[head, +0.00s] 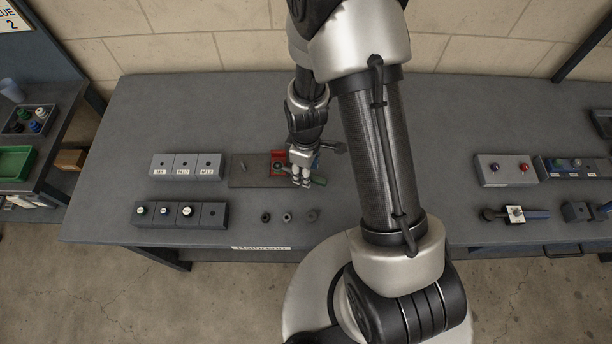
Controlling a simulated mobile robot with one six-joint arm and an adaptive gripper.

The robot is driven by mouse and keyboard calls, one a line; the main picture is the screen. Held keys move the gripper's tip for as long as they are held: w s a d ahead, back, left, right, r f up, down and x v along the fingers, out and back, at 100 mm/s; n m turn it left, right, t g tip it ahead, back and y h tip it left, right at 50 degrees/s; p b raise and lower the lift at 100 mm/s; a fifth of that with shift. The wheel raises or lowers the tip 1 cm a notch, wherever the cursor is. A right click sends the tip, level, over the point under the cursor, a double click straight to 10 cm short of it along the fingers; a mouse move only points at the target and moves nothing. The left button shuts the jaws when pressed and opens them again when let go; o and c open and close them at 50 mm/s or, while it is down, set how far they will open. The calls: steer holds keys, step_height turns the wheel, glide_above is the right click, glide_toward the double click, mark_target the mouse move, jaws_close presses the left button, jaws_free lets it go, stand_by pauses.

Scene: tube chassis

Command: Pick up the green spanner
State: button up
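A small green piece (319,181), which looks like the end of the green spanner, shows just right of my gripper's fingertips on the grey bench (120,105). The rest of it is hidden behind my gripper. My gripper (301,182) points down at the bench, right beside the red block. The fingers are small and seen from above, so I cannot tell how far apart they are or whether they touch the green piece.
A red block (278,157) on a brown mat (245,172) lies left of my gripper. A dark tool (334,147) lies to the right. Labelled grey blocks (185,166), a row with knobs (180,214) and three dark nuts (287,217) are nearby. The bench's back left is clear.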

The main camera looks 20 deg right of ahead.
steer(key=shift+f, duration=0.5)
jaws_close()
stand_by(0.5)
